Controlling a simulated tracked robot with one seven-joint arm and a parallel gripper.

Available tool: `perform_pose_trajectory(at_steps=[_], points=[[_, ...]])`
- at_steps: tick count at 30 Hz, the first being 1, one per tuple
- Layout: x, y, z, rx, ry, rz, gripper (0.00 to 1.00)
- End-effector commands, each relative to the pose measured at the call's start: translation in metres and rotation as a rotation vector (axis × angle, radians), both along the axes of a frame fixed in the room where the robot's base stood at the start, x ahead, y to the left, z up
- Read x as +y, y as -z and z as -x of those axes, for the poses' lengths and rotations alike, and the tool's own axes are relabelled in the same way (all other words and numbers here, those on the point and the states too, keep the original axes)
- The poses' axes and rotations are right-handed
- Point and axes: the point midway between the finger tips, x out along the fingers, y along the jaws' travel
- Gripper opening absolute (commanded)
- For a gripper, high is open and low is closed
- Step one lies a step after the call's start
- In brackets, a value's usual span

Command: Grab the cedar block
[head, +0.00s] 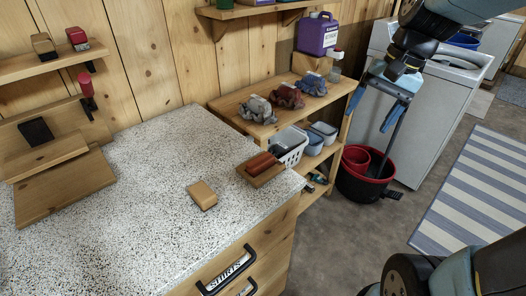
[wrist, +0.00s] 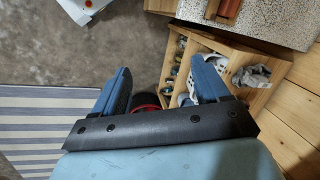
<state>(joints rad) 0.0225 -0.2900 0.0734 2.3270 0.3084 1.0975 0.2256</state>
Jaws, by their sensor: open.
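A small tan wooden block (head: 202,194), which looks like the cedar block, lies flat on the speckled countertop (head: 130,230), left of the counter's right corner. I cannot make it out in the wrist view. My gripper (head: 376,108) hangs in the air to the right of the counter and the wooden shelf unit, well apart from the block. In the wrist view my gripper (wrist: 162,80) has its two blue fingers spread with nothing between them.
The shelf unit (head: 232,108) holds several bundled cloths, a purple jug (head: 318,36) and bins. A wooden step stand (head: 62,185) is at left. A red-rimmed black bucket (head: 365,190) stands on the floor.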

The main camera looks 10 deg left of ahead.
Motion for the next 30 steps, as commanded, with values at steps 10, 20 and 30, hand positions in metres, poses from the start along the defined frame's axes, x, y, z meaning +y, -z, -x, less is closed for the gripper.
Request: perform_pose_trajectory(at_steps=[10,20,30], points=[[0.051,0.042,-0.049,0.347,0.155,-0.165,0.75],[0.099,0.086,-0.092,0.689,0.299,-0.302,0.75],[0.129,0.116,-0.118,0.926,0.393,-0.387,0.75]])
